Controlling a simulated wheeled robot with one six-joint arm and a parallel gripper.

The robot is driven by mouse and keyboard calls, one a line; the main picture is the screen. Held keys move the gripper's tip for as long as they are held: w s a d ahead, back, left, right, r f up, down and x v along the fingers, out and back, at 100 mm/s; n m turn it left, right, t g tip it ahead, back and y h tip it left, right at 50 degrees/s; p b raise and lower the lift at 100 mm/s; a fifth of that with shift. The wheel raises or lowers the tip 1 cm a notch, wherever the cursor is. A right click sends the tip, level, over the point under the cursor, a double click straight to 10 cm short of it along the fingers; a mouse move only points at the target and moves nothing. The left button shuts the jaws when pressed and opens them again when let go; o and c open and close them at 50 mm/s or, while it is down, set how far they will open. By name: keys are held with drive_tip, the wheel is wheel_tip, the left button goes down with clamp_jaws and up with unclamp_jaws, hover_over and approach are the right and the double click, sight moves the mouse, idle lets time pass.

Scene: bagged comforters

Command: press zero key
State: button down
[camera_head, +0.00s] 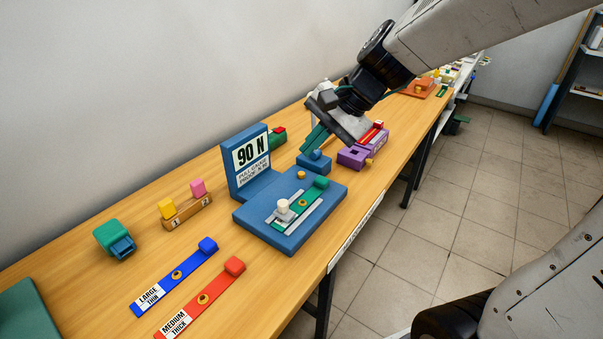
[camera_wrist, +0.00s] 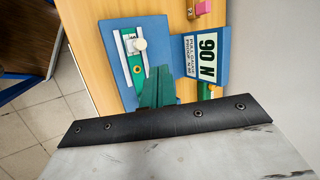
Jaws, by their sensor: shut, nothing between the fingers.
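A blue pull gauge (camera_head: 260,215) stands on the wooden table, with an upright sign (camera_head: 251,154) reading "90 N"; the sign shows in the wrist view (camera_wrist: 206,58). A green strap (camera_head: 299,206) with a white knob (camera_head: 283,206) lies on its bed. A small yellow button (camera_head: 301,175) sits on the gauge's far part. A blue block with a rounded top (camera_head: 316,160) is just beyond it. I cannot tell which is the zero key. My gripper (camera_head: 311,143) has green fingers, shut and empty, above the blue block. They also show in the wrist view (camera_wrist: 157,85), hiding the gauge's end.
A blue strap (camera_head: 178,274) and a red strap (camera_head: 205,298) lie at the front left. A wooden stand (camera_head: 186,211), a green block (camera_head: 113,237) and a purple box (camera_head: 352,157) stand around the gauge. The wall closes the left side.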

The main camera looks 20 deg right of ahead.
sight(301, 175)
drive_tip(key=w+d+f+m+t, duration=0.1)
drive_tip(key=w+d+f+m, duration=0.1)
drive_tip(key=w+m, duration=0.2)
drive_tip(key=w+d+f+m+t, duration=0.2)
drive_tip(key=w+f+m, duration=0.1)
drive_tip(key=w, duration=0.6)
drive_tip(key=shift+w+f+m+y, duration=0.2)
drive_tip(key=shift+w+m+y, duration=0.1)
drive_tip(key=shift+m, duration=0.4)
drive_tip(key=shift+f, duration=4.4)
drive_tip(key=shift+f, duration=0.15)
drive_tip(key=shift+f, duration=0.25)
drive_tip(key=shift+f, duration=0.45)
drive_tip(key=shift+r, duration=0.85)
